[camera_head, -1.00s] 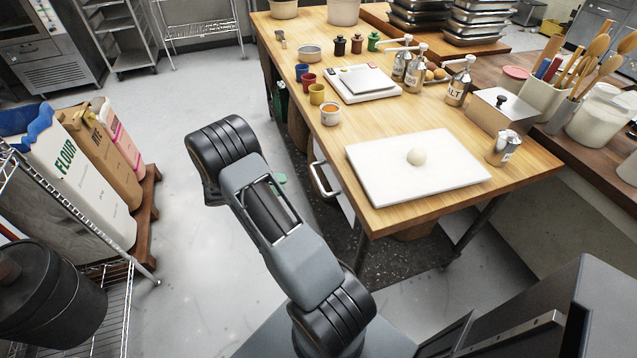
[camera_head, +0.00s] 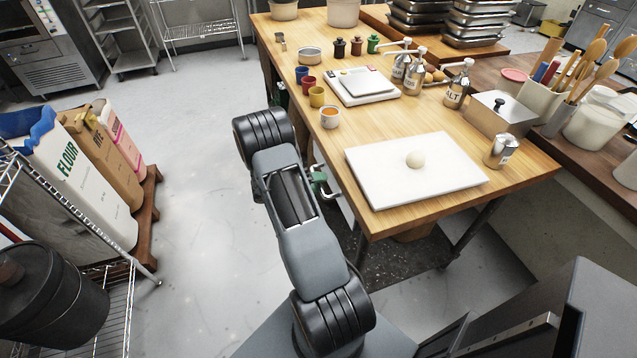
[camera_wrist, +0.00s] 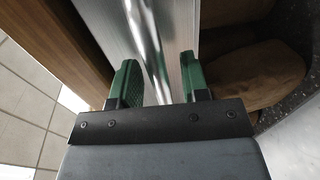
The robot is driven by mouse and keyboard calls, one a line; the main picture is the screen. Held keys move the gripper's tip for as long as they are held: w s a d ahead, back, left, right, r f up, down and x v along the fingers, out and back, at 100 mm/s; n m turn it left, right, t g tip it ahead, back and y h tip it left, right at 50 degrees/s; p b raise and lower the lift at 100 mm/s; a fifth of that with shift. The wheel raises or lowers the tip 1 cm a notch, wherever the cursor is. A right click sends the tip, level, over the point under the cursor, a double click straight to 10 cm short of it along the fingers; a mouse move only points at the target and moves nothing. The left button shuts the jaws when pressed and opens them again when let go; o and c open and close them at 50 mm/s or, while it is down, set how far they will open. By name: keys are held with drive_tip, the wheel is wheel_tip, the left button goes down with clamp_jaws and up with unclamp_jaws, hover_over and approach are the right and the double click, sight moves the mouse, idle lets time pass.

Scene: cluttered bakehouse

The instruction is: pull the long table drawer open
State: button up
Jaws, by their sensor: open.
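The long drawer is set under the wooden table top (camera_head: 385,205); its metal front (camera_wrist: 110,25) shows in the wrist view. Its bar handle (camera_wrist: 147,40) is a shiny metal rod. The handle's lower end also shows in the head view (camera_head: 332,205), beside my gripper (camera_head: 319,183). In the wrist view my gripper (camera_wrist: 162,85) is open, with one green finger on each side of the rod. The rod runs between the fingers, and I see a gap on both sides. My arm hides most of the drawer in the head view.
Brown sacks (camera_wrist: 250,75) lie under the table. The floor (camera_head: 190,240) left of my arm is clear.

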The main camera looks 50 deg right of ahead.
clamp_jaws()
idle(0.4)
